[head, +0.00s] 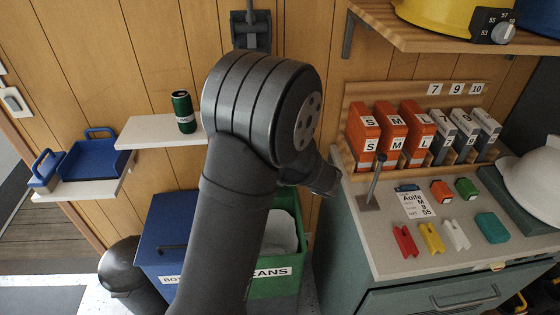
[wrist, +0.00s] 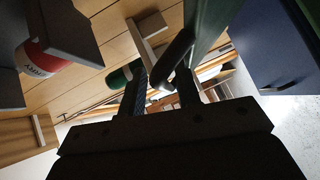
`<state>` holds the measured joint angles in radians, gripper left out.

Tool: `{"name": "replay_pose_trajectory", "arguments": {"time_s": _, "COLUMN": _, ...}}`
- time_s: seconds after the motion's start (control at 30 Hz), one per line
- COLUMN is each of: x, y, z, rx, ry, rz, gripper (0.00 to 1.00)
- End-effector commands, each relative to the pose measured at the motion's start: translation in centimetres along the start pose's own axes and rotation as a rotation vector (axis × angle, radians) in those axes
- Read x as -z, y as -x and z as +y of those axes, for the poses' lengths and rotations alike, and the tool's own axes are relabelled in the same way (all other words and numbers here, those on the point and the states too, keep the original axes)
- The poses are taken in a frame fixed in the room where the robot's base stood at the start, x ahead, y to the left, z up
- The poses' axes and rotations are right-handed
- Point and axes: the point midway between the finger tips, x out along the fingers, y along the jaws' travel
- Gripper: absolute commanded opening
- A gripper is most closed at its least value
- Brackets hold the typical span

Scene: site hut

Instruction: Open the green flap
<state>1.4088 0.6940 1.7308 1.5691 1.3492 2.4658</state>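The green bin (head: 290,276), labelled "...ANS", stands low against the wall beside the blue bin, partly behind my arm. Its top is open on the visible right side, and a pale lining (head: 279,233) shows inside. In the wrist view, a green panel (wrist: 208,22), apparently the flap, is seen steeply from the side with a dark bar handle (wrist: 178,48) on it. My gripper (wrist: 162,82) has its two fingers apart, with the handle close to their tips. I cannot tell whether they touch it. In the head view my arm hides the gripper and the flap.
The blue bin (head: 163,233) with its dark handle stands left of the green one. A grey cabinet (head: 385,262) is close on the right. A small shelf (head: 150,133) with a green can (head: 183,112) is above. A black round bin (head: 121,270) is at lower left.

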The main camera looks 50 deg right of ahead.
Motion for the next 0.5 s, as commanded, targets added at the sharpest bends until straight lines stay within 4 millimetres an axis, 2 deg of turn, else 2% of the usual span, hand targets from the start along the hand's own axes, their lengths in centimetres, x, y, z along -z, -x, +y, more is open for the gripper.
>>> {"name": "replay_pose_trajectory", "arguments": {"time_s": 0.17, "x": -0.1, "y": 3.2, "z": 0.0, "rx": -0.002, "ry": 0.000, "rz": -0.008, "gripper": 0.33}}
{"name": "replay_pose_trajectory", "arguments": {"time_s": 0.5, "x": -0.1, "y": 11.3, "z": 0.1, "rx": -0.004, "ry": 0.001, "rz": -0.008, "gripper": 0.33}}
